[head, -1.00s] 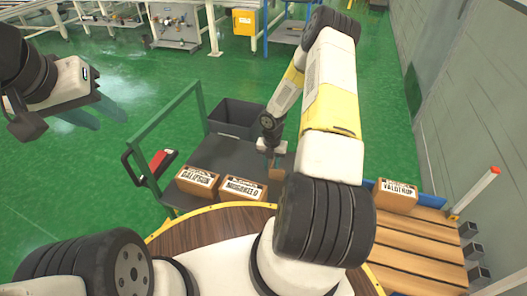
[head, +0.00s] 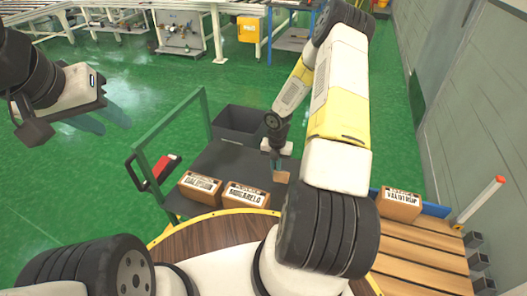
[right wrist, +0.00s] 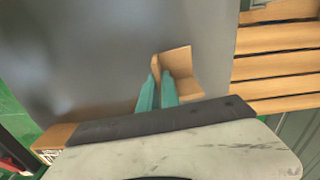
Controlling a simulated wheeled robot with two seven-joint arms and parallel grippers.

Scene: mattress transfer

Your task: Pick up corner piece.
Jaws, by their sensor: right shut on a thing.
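The corner piece is a small tan, folded cardboard-like piece. In the head view the corner piece (head: 281,177) is at the right side of the dark cart deck, below my right gripper (head: 277,166). In the right wrist view the corner piece (right wrist: 181,64) shows two walls meeting at an angle. The teal fingers of my right gripper (right wrist: 159,92) are shut on one of its walls. I cannot tell whether it touches the deck. My left gripper (head: 100,118) is open and empty, above the green floor at the far left.
The dark cart (head: 215,160) has a green handle frame (head: 168,140) on its left. Two labelled boxes (head: 200,187) (head: 246,195) sit at its front edge, and a black bin (head: 238,124) at its back. A wooden pallet (head: 425,250) with another box (head: 400,204) is at the right.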

